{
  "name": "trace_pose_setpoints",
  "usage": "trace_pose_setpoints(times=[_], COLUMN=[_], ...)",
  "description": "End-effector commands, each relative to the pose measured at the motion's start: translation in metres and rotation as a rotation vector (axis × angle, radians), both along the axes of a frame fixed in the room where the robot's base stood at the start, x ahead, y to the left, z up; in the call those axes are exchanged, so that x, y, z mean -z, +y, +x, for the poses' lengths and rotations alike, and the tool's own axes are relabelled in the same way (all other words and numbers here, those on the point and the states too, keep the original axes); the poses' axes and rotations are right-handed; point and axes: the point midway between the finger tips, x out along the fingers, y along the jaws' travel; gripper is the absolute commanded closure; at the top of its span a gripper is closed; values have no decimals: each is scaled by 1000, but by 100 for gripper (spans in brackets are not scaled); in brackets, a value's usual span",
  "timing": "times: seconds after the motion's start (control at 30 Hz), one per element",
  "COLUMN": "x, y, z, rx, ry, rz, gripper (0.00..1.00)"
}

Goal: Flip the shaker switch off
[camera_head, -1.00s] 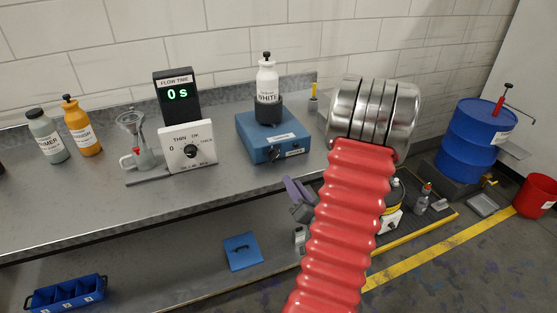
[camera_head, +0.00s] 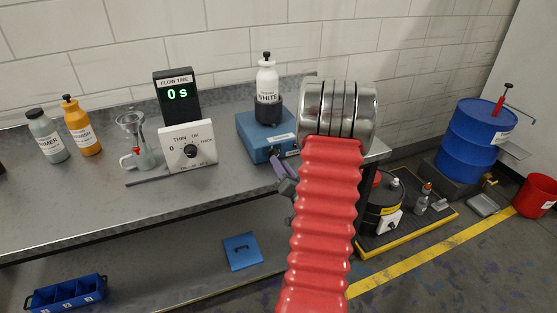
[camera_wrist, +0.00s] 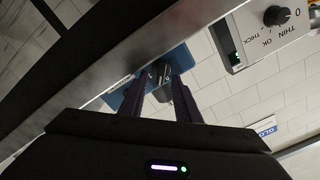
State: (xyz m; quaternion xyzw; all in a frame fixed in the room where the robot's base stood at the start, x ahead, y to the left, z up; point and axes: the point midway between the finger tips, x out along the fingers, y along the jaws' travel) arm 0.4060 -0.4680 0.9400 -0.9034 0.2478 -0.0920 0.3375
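The blue shaker box (camera_head: 257,131) stands on the bench, with a white bottle labelled WHITE (camera_head: 267,82) upright in a dark holder on top. Its dark front switch shows in the earlier head view; now my purple gripper (camera_head: 277,160) largely covers that spot in the head view. In the wrist view the blue box (camera_wrist: 120,97) lies beyond my gripper (camera_wrist: 162,76). Its two fingers are apart, with a dark part between or just behind their tips. I cannot tell whether they touch the switch, nor the switch's position.
A white dial box (camera_head: 188,147) and a timer reading 0 s (camera_head: 177,95) stand left of the shaker. A funnel stand (camera_head: 134,137) and two bottles are farther left. The bench's front edge runs below my gripper. A blue drum (camera_head: 475,140) stands at right.

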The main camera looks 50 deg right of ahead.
Motion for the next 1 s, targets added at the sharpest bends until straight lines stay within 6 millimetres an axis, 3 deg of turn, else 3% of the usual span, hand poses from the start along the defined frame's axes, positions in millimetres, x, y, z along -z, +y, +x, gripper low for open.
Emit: trace_pose_setpoints(times=[0.23, 0.6, 1.0], x=[0, 0, 0], y=[-15, -17, -17], z=[25, 29, 28], rx=[0, 0, 1], ry=[-1, 0, 0], rz=[-2, 0, 0], gripper=[70, 70, 98])
